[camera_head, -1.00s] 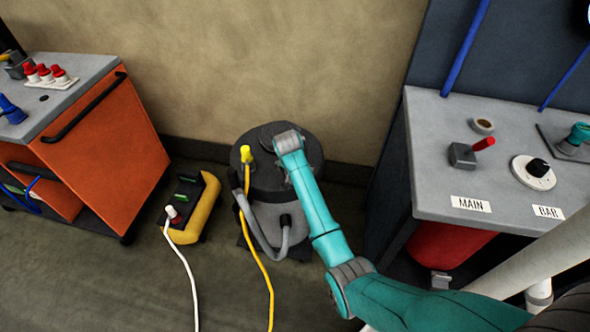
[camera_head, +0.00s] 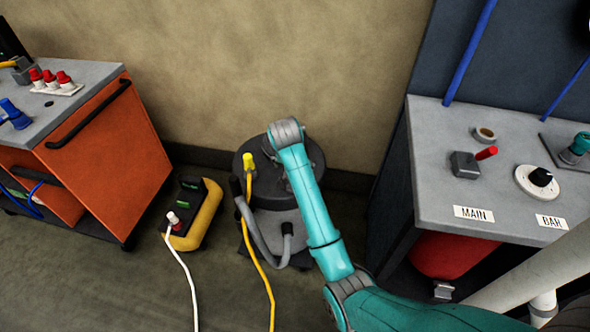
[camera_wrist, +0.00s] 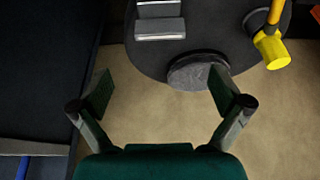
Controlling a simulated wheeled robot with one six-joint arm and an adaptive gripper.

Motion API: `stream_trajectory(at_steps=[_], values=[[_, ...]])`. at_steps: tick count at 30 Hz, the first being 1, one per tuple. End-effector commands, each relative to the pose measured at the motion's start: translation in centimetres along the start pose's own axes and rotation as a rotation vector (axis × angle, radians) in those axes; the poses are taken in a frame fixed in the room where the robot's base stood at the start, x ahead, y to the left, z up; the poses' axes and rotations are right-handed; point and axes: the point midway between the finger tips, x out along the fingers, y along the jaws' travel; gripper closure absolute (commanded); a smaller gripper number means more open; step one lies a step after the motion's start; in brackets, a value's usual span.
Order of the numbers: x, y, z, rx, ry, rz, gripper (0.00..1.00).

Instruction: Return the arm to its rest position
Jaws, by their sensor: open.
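My arm (camera_head: 309,205) is teal with grey joints and reaches up from the lower right of the head view, over the dark round vacuum (camera_head: 268,222). In the head view the arm itself hides my gripper. In the wrist view my gripper (camera_wrist: 163,95) has its two fingers spread wide with nothing between them. The vacuum's dark round top (camera_wrist: 205,45) lies beyond the fingers there, with a yellow plug (camera_wrist: 271,50) at the upper right.
A yellow-and-black power box (camera_head: 192,214) stands on the floor left of the vacuum, with a white cable. An orange cart (camera_head: 110,160) is at the left. A grey bench (camera_head: 450,125) with a red-handled switch (camera_head: 486,153) and a dial (camera_head: 540,178) is at the right.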

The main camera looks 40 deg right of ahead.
Motion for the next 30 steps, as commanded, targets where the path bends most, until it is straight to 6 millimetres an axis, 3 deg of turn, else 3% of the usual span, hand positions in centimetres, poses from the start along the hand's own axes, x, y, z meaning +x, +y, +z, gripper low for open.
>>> stream_trajectory(at_steps=[20,25,30], values=[[-0.1,0.0,0.3,-0.004,0.002,-0.002,0.0],[1.9,0.3,3.3,-0.052,0.03,-0.033,0.0],[4.6,1.1,8.7,-0.138,0.091,-0.101,0.0]])
